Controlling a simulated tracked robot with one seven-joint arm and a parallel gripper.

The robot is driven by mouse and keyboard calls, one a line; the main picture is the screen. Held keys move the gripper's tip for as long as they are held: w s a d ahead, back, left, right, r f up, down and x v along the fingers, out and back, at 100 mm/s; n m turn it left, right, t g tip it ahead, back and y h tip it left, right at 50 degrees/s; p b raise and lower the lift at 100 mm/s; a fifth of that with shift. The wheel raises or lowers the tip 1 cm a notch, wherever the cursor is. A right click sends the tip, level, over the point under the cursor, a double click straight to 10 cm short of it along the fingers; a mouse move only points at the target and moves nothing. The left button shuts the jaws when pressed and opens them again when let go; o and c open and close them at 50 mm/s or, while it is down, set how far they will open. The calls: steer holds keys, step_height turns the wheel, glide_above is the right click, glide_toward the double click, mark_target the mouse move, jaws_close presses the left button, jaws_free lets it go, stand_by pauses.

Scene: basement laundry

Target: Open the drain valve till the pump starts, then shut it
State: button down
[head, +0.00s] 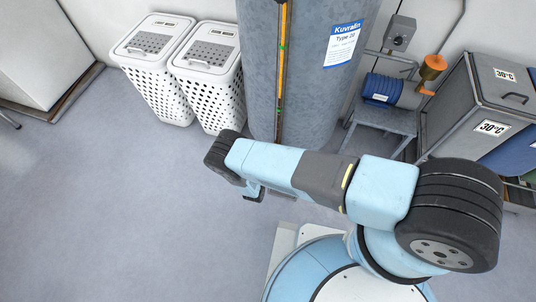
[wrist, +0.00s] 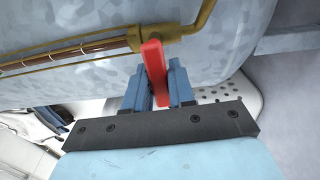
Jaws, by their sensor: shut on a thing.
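The drain valve's red lever (wrist: 153,56) hangs from a brass fitting (wrist: 168,34) on the tank in the wrist view. My gripper (wrist: 160,90) is shut on the lever, with a blue finger on each side of it. In the head view my gripper (head: 254,192) is low in front of the grey mottled tank (head: 305,90), and my arm hides the valve. The blue pump (head: 383,88) sits on a grey stand to the right of the tank. Whether it is running cannot be told.
Two white perforated hampers (head: 160,85) (head: 212,85) stand left of the tank. An orange fitting (head: 432,72) stands beside the pump. Grey bins marked 30°C (head: 490,92) are at the right. The floor (head: 130,200) at the left is clear.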

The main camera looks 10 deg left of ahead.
steer(key=shift+d+m, duration=0.3)
steer(key=c, duration=1)
jaws_free()
steer(key=shift+a, duration=0.1)
steer(key=shift+c, duration=0.2)
steer(key=shift+a, duration=0.1)
steer(key=s+a, duration=0.1)
steer(key=s, duration=1.2)
steer(key=shift+s, duration=0.35)
steer(key=shift+f, duration=0.1)
